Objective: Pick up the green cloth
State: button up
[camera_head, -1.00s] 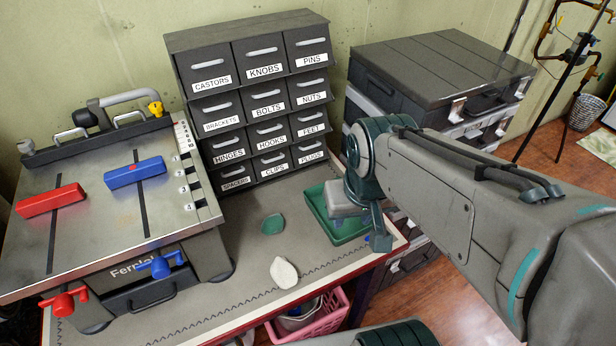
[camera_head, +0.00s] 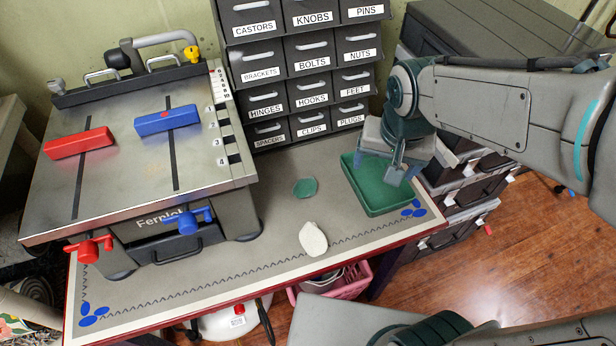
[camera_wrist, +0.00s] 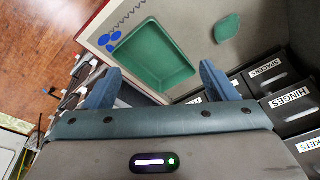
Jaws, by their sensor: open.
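The green cloth (camera_head: 305,187) lies flat and crumpled small on the workbench, in front of the drawer cabinet. It also shows in the wrist view (camera_wrist: 227,28), beyond the green tray. My gripper (camera_head: 388,164) is above the back of the tray, to the right of the cloth and apart from it. In the wrist view my gripper's two blue fingers (camera_wrist: 158,88) are spread wide with nothing between them. The green tray (camera_head: 378,207) is empty and shows below and beyond the fingers in the wrist view.
A white cloth (camera_head: 313,239) lies near the bench's front edge. A metal work machine (camera_head: 140,200) with red and blue blocks fills the left. The labelled drawer cabinet (camera_head: 300,75) stands behind. Dark cases (camera_head: 470,185) stand at right. The bench around the green cloth is clear.

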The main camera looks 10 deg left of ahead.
jog(key=w+a+f+b, duration=0.1)
jog(key=w+a+f, duration=0.15)
jog(key=a, duration=0.45)
jog(key=b, duration=0.2)
send_near(304, 185)
jog(key=shift+t+h, duration=0.3)
jog(key=f, duration=0.2)
jog(key=f+b, duration=0.1)
jog(key=f, duration=0.1)
jog(key=shift+s+a+f, duration=0.15)
jog(key=shift+s+f, duration=0.05)
jog(key=shift+f, duration=0.1)
jog(key=shift+w+b+x, duration=0.25)
jog(key=shift+b+x, duration=0.05)
jog(key=shift+x, duration=1.1)
jog(key=shift+w+b+x, duration=0.2)
jog(key=shift+b+x, duration=0.05)
jog(key=shift+x, duration=1.15)
jog(key=shift+r, duration=0.1)
jog(key=c, duration=1.1)
jog(key=shift+r, duration=0.15)
